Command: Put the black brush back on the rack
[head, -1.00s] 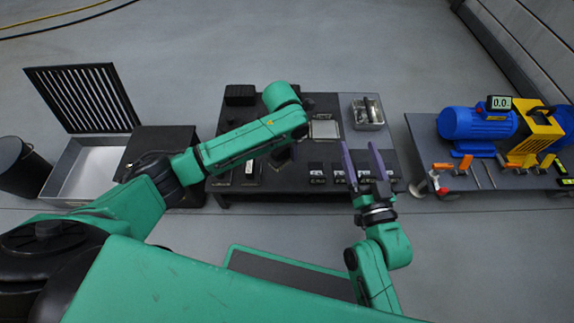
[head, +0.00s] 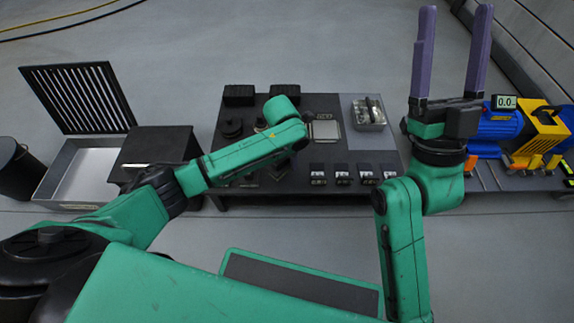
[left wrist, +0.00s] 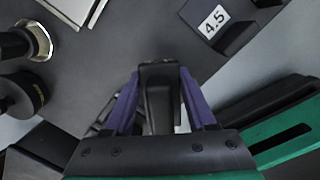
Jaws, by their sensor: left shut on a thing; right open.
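In the left wrist view, the purple fingers of my left gripper (left wrist: 160,84) are shut on a black thing (left wrist: 158,105), which looks like the handle of the black brush. Its far end and any bristles are not clear. It is over the dark table top. In the head view this gripper and what it holds are mostly hidden behind my left arm. My right gripper (head: 456,10) is open and empty, fingers pointing to the top of the picture, at the right of the table. I cannot tell for certain which thing is the rack.
The dark table (head: 345,84) carries several labelled black blocks (head: 342,175) along its near edge, a metal tray (head: 369,113) and a square plate (head: 324,130). A blue motor (head: 493,128) is on the right bench. An open grey bin (head: 85,172) stands left. The floor beyond is clear.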

